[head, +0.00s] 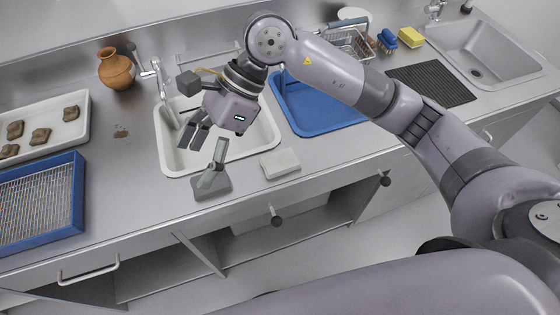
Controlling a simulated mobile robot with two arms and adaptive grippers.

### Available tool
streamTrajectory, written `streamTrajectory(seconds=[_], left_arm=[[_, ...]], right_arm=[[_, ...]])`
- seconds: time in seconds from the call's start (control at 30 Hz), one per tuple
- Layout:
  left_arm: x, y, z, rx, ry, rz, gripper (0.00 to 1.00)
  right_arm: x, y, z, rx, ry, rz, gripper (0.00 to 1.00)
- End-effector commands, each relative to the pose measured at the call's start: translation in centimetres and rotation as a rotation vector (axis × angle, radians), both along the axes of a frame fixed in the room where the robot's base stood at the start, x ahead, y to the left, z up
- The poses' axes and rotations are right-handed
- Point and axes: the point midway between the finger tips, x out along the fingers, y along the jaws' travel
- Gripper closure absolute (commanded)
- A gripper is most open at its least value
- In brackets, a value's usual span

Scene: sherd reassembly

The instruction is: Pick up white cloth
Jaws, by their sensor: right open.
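A folded white cloth (280,163) lies flat on the steel counter, just right of the front right corner of the white basin. My right gripper (197,138) is above the white basin, to the left of the cloth and farther back. Its fingers point down and to the left. It is open, with nothing seen between the fingers, and apart from the cloth. My left gripper is not in view.
A grey block with an upright piece (212,184) stands at the white basin's (262,140) front edge. A blue tray (300,122) lies behind the cloth. A blue-framed rack (78,205) and white sherd tray (72,140) are left. Counter right of the cloth is clear.

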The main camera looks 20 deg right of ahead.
Motion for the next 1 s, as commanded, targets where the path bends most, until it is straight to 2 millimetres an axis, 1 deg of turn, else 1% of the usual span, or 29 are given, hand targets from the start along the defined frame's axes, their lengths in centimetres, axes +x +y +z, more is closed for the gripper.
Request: streamTrajectory(seconds=[0.03, 0.07, 0.1, 0.2, 0.3, 0.33, 0.4, 0.47, 0.57, 0.8, 0.9, 1.0], left_arm=[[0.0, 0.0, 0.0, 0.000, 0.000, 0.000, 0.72], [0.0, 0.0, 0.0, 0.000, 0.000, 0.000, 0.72], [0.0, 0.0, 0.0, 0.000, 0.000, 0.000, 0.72], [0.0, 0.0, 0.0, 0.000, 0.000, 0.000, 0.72], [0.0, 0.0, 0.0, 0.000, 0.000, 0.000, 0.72], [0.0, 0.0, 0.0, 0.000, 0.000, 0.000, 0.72], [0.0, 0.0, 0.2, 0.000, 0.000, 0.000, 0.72], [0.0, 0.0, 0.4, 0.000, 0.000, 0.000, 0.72], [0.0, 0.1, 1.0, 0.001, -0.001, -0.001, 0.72], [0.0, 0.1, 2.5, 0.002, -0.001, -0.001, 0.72], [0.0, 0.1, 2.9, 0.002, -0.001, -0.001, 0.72], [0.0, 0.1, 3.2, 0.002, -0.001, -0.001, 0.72]], right_arm=[[1.7, -2.6, -0.8, -0.139, -0.069, 0.008, 0.27], [2.6, -4.1, -1.2, -0.219, -0.101, 0.010, 0.27], [3.6, -6.2, -1.4, -0.318, -0.137, 0.011, 0.27], [5.6, -10.5, -1.3, -0.516, -0.194, 0.003, 0.27], [6.8, -13.3, -0.8, -0.640, -0.224, -0.009, 0.27], [6.9, -13.8, -0.7, -0.664, -0.227, -0.011, 0.27], [7.2, -14.6, -0.8, -0.699, -0.231, -0.016, 0.27], [7.2, -14.9, -1.4, -0.709, -0.230, -0.015, 0.27], [7.1, -14.9, -3.2, -0.711, -0.228, -0.015, 0.27], [7.0, -14.9, -8.5, -0.708, -0.226, -0.014, 0.27], [7.0, -15.0, -10.4, -0.707, -0.228, -0.015, 0.27], [7.0, -14.9, -11.7, -0.705, -0.230, -0.015, 0.27]])
